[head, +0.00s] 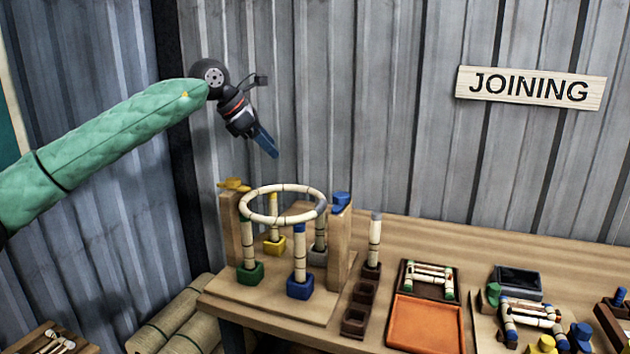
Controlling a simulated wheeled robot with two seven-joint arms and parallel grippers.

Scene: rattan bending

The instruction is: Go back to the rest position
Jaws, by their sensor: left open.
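My left arm, in a green quilted sleeve, reaches in from the left. My left gripper (266,146) points down and right, with blue fingertips, in the air above the bench and against the metal wall. It is open and holds nothing. Below it, a rattan ring (283,219) rests level on upright rattan posts set in coloured blocks, including a green block (250,272), a blue block (300,287) and a yellow block (274,245). A clear gap separates the gripper from the ring. My right gripper is out of the picture.
The wooden bench (370,225) carries an orange tray (428,323), dark square holders (356,320) with one upright post (374,245), and small rattan frames at the right. A wooden upright (340,250) stands beside the ring. A "JOINING" sign (531,88) hangs on the wall.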

